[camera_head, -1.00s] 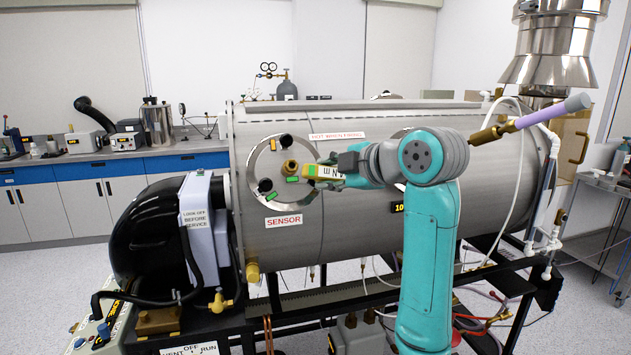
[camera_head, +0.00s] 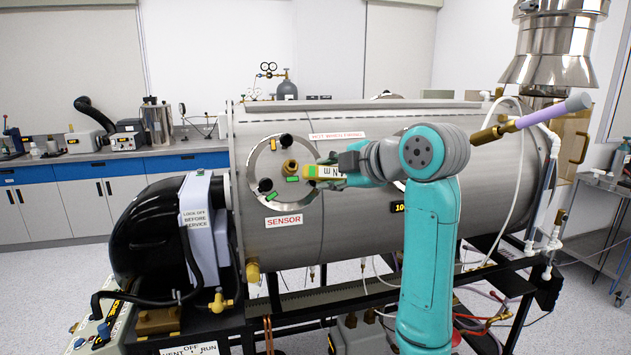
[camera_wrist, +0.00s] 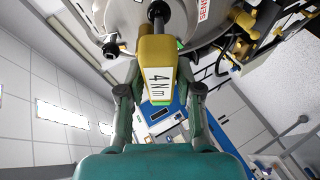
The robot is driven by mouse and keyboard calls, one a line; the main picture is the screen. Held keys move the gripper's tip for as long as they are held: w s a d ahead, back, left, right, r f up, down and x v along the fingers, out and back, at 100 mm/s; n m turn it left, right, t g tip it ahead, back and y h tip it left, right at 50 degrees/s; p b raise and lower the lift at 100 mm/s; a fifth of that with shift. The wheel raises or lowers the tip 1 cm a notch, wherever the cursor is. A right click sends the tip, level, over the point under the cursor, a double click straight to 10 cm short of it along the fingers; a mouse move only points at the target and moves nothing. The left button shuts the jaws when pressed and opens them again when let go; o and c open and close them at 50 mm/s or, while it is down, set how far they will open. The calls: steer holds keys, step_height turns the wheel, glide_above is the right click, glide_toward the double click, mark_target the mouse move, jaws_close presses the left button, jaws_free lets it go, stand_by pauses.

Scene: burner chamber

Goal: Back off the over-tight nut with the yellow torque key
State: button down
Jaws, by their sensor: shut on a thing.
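My gripper (camera_wrist: 160,97) is shut on the yellow torque key (camera_wrist: 157,50), one finger on each side. The key's label reads 4 Nm in the wrist view. The key's dark shaft points at the round sensor flange (camera_head: 301,202), and its tip is near the top edge of the wrist view. In the head view the key (camera_head: 328,172) lies roughly level, just right of a brass fitting (camera_head: 290,167) at the flange's middle. Dark fasteners with coloured marks ring the flange, including one at the top (camera_head: 286,141). I cannot tell whether the key sits on a nut.
The flange is on a large steel chamber (camera_head: 370,240), with a SENSOR label (camera_head: 285,221) below it. A black blower housing (camera_head: 150,235) stands left. A lilac-handled brass lever (camera_head: 535,118) sticks out at right, beyond my arm.

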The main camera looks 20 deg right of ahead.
steer(key=shift+s+r, duration=0.35)
steer(key=shift+s, duration=0.3)
steer(key=shift+s+r, duration=0.3)
steer(key=shift+s, duration=0.35)
steer(key=s, duration=0.1)
steer(key=s+r, duration=0.1)
steer(key=s, duration=0.1)
steer(key=shift+s+r, duration=0.25)
steer(key=shift+r, duration=0.15)
stand_by(0.3)
steer(key=shift+m+t+h, duration=0.2)
steer(key=shift+m+t, duration=0.4)
steer(key=shift+m, duration=1.05)
steer(key=shift+m+t+h, duration=0.2)
steer(key=shift+m+t, duration=0.4)
steer(key=shift+m, duration=1.05)
steer(key=shift+f, duration=0.1)
steer(key=m+t+h, duration=0.1)
steer(key=m, duration=0.2)
steer(key=m+h, duration=0.1)
steer(key=m, duration=0.3)
steer(key=shift+t, duration=0.4)
